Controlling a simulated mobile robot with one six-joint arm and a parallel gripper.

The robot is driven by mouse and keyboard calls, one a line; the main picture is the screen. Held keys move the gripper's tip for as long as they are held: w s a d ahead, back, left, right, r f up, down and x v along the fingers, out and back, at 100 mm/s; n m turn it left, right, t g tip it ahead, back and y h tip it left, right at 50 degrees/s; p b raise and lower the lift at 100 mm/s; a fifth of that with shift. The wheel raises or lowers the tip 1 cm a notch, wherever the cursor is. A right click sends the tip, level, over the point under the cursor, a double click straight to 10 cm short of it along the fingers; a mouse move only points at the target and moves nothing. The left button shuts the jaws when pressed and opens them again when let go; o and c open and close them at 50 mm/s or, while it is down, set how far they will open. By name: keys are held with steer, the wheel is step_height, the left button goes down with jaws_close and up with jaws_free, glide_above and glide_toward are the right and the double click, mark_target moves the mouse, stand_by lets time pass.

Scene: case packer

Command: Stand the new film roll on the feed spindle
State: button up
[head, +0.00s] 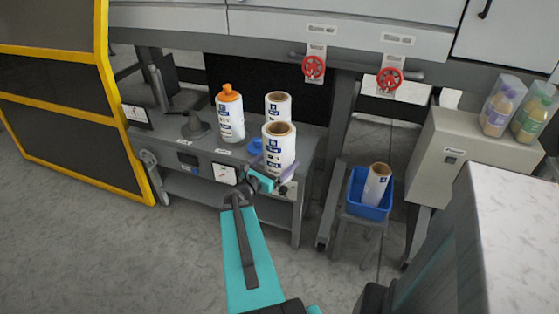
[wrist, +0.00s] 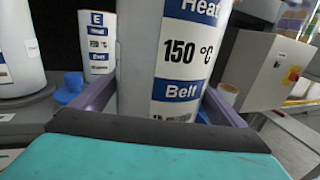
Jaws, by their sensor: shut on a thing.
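A white film roll with a brown core (head: 281,155) is between the purple jaws of my gripper (head: 268,180). In the wrist view the jaws close on both sides of this roll (wrist: 180,60), printed "150 °C Belt". It looks upright; its lower end is hidden, so I cannot tell if it touches the bench. A second white roll (head: 278,102) stands behind it. A white roll with an orange top (head: 230,118) stands to the left, and in the wrist view it rests on a dark disc.
The grey bench (head: 215,143) has a blue round piece (head: 255,146) beside the held roll. A blue bin (head: 368,208) holding a roll stands on a stool at right. Red handwheels (head: 313,67) hang above. A yellow-framed guard (head: 128,130) borders the left.

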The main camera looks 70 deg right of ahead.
steer(key=w+a+r+n+t, duration=0.3)
steer(key=w+a+t, duration=0.1)
steer(key=w+a, duration=1)
steer(key=w+a+r+n+t, duration=0.2)
steer(key=w+a+r+t, duration=0.15)
steer(key=w+a, duration=1)
steer(key=w+a+r+n+t+y, duration=0.1)
steer(key=w+a+t, duration=0.1)
steer(key=a, duration=1)
steer(key=w+a+r+n+t+y, duration=0.1)
steer(key=w+a+n+t, duration=0.1)
steer(key=a, duration=1)
steer(key=w+a+r+n+t+y, duration=0.1)
steer(key=w+a, duration=0.5)
steer(key=a, duration=0.6)
steer(key=shift+r+n+t, duration=0.5)
steer(key=shift+n+t, duration=0.1)
steer(key=shift+t, duration=0.65)
steer(key=shift+s, duration=0.1)
